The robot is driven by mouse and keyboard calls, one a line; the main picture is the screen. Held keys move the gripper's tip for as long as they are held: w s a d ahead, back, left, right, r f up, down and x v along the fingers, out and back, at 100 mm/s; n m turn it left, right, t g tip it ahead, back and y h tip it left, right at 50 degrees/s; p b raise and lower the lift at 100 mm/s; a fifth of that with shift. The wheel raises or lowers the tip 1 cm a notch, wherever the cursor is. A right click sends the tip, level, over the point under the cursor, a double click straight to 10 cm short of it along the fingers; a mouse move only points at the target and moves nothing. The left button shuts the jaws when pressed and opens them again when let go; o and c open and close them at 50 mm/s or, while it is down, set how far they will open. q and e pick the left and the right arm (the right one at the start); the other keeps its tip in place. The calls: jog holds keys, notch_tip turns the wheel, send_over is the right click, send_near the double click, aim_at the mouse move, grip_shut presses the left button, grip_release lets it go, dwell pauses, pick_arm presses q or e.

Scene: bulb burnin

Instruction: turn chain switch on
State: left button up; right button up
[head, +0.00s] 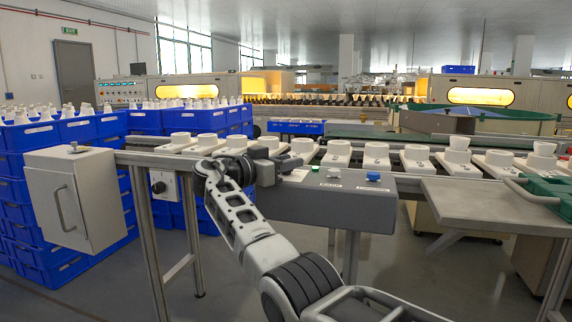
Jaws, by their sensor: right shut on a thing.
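A grey control console (340,205) is fixed to the front of the conveyor, with a white button (333,172) and a blue button (373,177) on its sloped top. My right gripper (278,161) is at the console's left end, above its top face. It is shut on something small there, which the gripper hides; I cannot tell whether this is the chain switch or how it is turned. A separate small box under the conveyor at the left carries a dark round knob (158,187), apart from my gripper. My left gripper is out of view.
White lamp holders (376,155) stand in a row on the conveyor behind the console. A grey cabinet (75,195) and stacked blue crates (75,129) stand at the left. A metal shelf (490,205) with a green-handled piece is at the right.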

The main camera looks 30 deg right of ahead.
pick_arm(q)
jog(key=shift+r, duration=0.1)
pick_arm(e)
jog(key=shift+m+g, duration=0.4)
jog(key=shift+g, duration=0.2)
jog(key=o, duration=0.9)
jog(key=shift+d, duration=0.1)
jog(key=shift+o, duration=0.2)
